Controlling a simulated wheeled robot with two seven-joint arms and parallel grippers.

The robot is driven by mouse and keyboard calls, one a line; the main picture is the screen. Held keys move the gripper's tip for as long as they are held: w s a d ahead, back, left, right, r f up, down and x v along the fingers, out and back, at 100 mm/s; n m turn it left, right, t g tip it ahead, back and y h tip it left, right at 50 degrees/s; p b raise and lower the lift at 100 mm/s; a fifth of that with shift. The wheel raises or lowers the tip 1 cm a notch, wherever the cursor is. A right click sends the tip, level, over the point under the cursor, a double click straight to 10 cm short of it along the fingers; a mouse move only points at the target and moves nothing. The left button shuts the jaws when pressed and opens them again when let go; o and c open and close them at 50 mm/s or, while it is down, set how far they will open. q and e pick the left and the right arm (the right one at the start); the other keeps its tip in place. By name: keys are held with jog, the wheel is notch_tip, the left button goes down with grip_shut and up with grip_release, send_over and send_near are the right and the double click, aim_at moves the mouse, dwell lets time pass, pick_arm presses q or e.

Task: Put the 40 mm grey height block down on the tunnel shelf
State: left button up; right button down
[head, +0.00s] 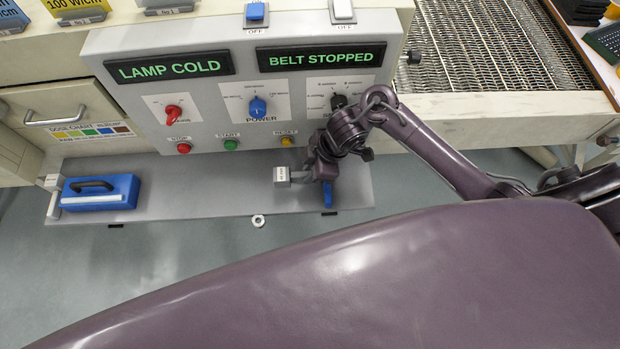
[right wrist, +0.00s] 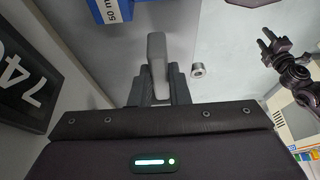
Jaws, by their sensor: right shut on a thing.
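The tunnel shelf (head: 215,180) is a long grey ledge below the control panel. My right gripper (head: 303,172) is over the right part of this shelf, shut on the grey height block (head: 282,175), whose pale labelled end sticks out to the left. In the right wrist view the block's grey bar (right wrist: 156,62) sits between the fingers (right wrist: 152,88). I cannot tell whether the block touches the shelf. My left gripper (right wrist: 268,44) shows small at the right of the right wrist view, its two fingers apart and empty; it is not in the head view.
A blue case (head: 100,192) with a black handle and a grey block (head: 52,183) occupy the shelf's left end. A small blue piece (head: 327,195) is just below my right gripper. The shelf's middle is clear; panel buttons (head: 230,145) are close behind.

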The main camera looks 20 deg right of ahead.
notch_tip(320, 180, down, 3)
jog(key=shift+r, duration=0.2)
notch_tip(320, 180, down, 4)
jog(key=shift+r+b, duration=0.1)
jog(key=shift+b, duration=0.2)
jog(key=shift+w, duration=0.2)
jog(key=shift+f, duration=0.3)
jog(key=c, duration=1.4)
grip_release()
jog(key=shift+d+f, duration=0.1)
jog(key=shift+f, duration=0.05)
jog(key=shift+p+v, duration=0.45)
jog(key=shift+v, duration=3.45)
